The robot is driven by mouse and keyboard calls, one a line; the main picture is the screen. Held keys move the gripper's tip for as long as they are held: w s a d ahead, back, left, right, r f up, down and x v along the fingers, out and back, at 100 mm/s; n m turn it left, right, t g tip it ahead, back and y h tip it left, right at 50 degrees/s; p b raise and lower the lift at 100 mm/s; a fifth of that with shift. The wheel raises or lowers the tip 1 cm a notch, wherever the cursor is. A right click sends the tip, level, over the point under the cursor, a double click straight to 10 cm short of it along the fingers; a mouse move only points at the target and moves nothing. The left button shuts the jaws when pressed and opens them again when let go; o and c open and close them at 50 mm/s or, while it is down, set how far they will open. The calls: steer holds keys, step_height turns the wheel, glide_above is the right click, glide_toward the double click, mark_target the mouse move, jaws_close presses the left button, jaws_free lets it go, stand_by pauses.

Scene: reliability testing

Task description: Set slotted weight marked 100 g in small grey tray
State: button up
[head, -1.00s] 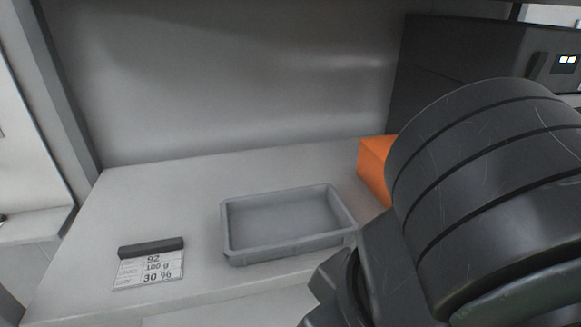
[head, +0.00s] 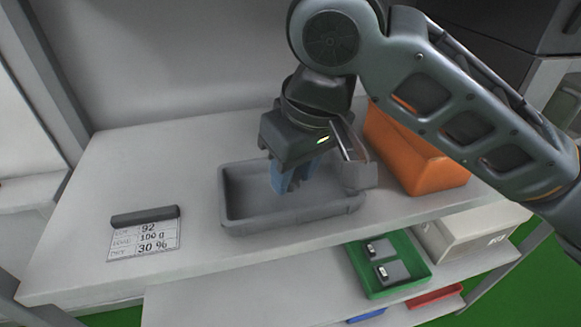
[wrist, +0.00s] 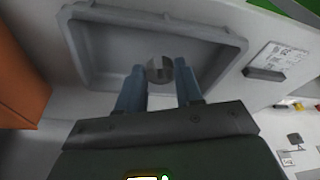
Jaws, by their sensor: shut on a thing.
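The small grey tray (head: 290,217) stands on the upper shelf, right of a card reading 92, 100 g and 30 % (head: 145,240). My gripper (head: 286,186) points down over the tray's inside, its blue fingers partly hiding the tray floor. In the wrist view a small round metal weight (wrist: 160,69) sits between the fingertips, with the tray (wrist: 78,52) behind it. My gripper is shut on this weight. Its marking cannot be read, and the fingers hide it in the head view. Whether it touches the tray floor I cannot tell.
An orange bin (head: 425,168) stands close to the tray's right side, under my forearm. A lower shelf holds a green tray (head: 365,284) with dark and silver items and a white box (head: 475,240). The shelf left of the grey tray is mostly clear.

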mark_target(299, 178)
steer(key=shift+w+a, duration=0.25)
steer(key=shift+w, duration=0.65)
steer(key=shift+w+f, duration=0.1)
steer(key=shift+f, duration=1.7)
steer(key=shift+f, duration=0.15)
steer(key=o, duration=1.1)
steer(key=shift+v, duration=3.95)
steer(key=shift+a, duration=0.1)
